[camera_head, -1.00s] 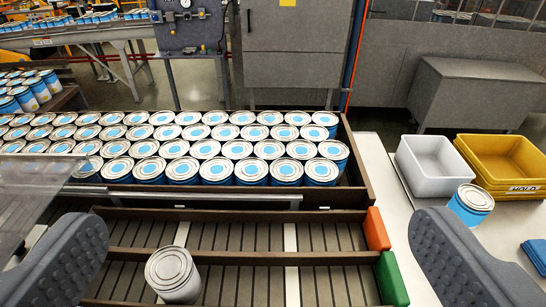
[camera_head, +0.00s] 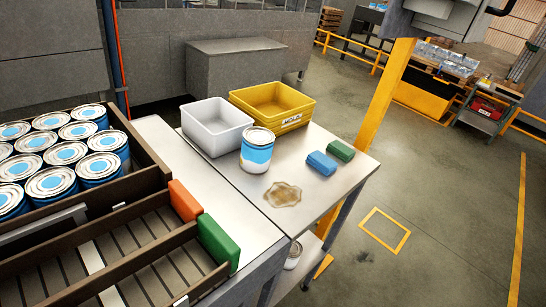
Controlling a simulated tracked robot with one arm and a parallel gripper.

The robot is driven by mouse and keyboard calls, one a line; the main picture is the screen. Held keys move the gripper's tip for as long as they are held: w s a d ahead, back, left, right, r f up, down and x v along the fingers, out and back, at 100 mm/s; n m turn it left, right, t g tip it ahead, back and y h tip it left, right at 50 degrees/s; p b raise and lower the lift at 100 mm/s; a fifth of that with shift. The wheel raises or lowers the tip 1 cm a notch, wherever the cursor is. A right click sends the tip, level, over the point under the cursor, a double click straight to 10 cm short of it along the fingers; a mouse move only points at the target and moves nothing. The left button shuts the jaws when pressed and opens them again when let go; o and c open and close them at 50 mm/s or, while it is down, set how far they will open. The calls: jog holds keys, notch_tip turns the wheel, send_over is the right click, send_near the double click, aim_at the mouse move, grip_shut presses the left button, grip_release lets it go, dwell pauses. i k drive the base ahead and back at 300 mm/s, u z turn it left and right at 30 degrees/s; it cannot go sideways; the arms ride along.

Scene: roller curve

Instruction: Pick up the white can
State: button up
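A white can with a blue band (camera_head: 257,150) stands upright on the metal side table (camera_head: 345,158), in front of the bins. Another can (camera_head: 293,256), whitish and partly hidden, sits on the shelf under the table. The plain white can that stood on the lower roller lane earlier is out of view. My gripper is not in view, so its state does not show.
White (camera_head: 216,126) and yellow (camera_head: 272,104) bins stand behind the can. A brown spill (camera_head: 283,194), blue block (camera_head: 322,163) and green block (camera_head: 341,150) lie near it. Several blue-topped cans (camera_head: 52,182) fill the rail-edged conveyor. Orange (camera_head: 185,200) and green (camera_head: 218,243) end blocks cap the rails.

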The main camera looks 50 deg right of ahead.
aim_at(296, 251)
jog(key=z, duration=1.5)
jog(key=k, duration=0.4)
jog(key=z, duration=0.15)
jog(key=i, duration=0.5)
jog(key=u, duration=0.05)
jog(key=k, duration=0.4)
jog(key=z, duration=0.45)
jog(key=i, duration=1.4)
jog(key=z, duration=0.3)
